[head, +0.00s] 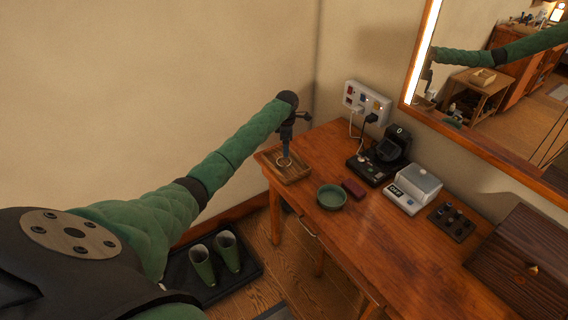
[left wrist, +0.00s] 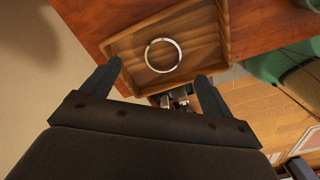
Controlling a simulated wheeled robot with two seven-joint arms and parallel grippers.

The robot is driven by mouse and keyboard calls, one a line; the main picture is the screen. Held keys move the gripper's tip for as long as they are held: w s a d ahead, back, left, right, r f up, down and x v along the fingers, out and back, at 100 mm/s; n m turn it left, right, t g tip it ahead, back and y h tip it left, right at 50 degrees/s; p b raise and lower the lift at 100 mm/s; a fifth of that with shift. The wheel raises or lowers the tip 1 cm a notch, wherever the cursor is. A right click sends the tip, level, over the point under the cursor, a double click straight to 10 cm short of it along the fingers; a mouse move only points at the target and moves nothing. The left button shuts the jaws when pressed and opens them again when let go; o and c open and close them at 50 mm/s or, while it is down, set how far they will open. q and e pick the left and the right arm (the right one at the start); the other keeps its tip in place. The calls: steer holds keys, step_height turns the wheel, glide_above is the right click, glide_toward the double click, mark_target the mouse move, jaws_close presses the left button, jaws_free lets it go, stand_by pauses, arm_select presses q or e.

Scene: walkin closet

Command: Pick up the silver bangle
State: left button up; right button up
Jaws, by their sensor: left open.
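The silver bangle (left wrist: 148,57) is a thin ring lying flat in a shallow wooden tray (left wrist: 217,50) at the table's far left corner. In the head view the bangle (head: 284,163) shows small, in the tray (head: 301,177), close to the fingers. My left gripper (head: 286,156) points down over the tray. In the left wrist view the left gripper (left wrist: 158,80) is open and empty, its fingers apart on either side, with the bangle showing between and beyond the tips. My right gripper is not in view.
On the wooden table (head: 350,228) are a green bowl (head: 331,197), a dark red box (head: 353,189), a black watch stand (head: 388,150), and a white-lidded device (head: 414,187). A power outlet (head: 366,103) and mirror (head: 490,140) are on the wall. Green boots (head: 228,251) stand below.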

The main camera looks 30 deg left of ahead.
mark_target(285, 164)
arm_select(q)
steer(key=shift+s+f+n+p, duration=0.1)
steer(key=shift+f+n+p, duration=0.45)
steer(key=shift+f, duration=0.95)
steer(key=f+p, duration=0.1)
steer(key=f, duration=0.1)
steer(key=f+p, duration=0.1)
steer(key=shift+s+f+p, duration=0.3)
steer(key=shift+f+p, duration=0.05)
steer(key=shift+f, duration=0.7)
steer(key=c, duration=1.1)
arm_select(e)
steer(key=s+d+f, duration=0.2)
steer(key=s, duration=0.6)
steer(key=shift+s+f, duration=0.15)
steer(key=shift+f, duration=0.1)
